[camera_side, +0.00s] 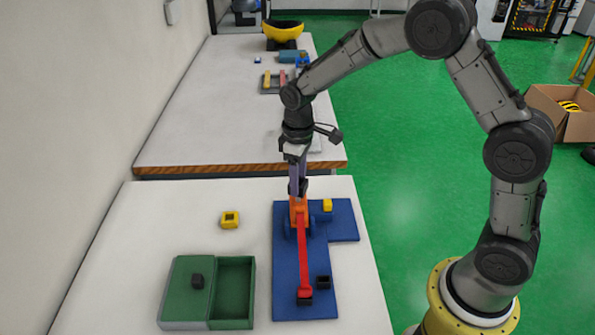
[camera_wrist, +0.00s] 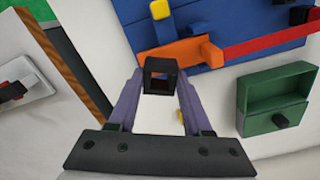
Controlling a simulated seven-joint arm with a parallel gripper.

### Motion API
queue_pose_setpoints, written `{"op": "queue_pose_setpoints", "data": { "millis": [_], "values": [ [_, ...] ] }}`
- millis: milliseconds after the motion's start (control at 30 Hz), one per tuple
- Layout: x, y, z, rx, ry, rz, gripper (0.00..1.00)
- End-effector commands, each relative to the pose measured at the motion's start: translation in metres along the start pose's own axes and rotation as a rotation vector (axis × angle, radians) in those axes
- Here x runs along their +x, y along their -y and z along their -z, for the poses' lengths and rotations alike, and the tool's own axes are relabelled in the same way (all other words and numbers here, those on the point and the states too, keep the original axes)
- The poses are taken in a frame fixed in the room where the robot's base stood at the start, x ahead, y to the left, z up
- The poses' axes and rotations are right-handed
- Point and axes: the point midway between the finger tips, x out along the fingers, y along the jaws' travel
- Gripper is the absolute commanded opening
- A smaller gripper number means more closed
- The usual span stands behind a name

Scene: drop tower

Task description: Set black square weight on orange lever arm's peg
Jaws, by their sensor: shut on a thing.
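My gripper (camera_wrist: 160,90) is shut on the black square weight (camera_wrist: 161,66), a dark hollow block between its two purple fingertips. In the side view my gripper (camera_side: 298,188) points down at the far end of the orange lever arm (camera_side: 298,211). In the wrist view the weight is just beside the near end of the orange lever arm (camera_wrist: 175,54) and overlaps its edge. The orange arm's peg cannot be made out. I cannot tell whether the weight touches the arm.
A red arm (camera_side: 304,255) extends from the orange one over the blue base (camera_side: 287,285). A yellow square weight (camera_side: 230,219) and a green box (camera_side: 232,290) stand left.

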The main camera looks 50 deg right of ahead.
Motion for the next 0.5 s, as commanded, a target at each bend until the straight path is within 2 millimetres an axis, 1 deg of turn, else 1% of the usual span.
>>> {"op": "queue_pose_setpoints", "data": {
  "millis": [100,200,500],
  "values": [
    [0.009,0.000,0.000,0.000,0.000,0.000,0.00],
    [0.014,0.000,0.000,0.000,-0.002,-0.001,0.00],
    [0.019,0.000,0.001,0.000,-0.002,-0.001,0.00]
  ]
}}
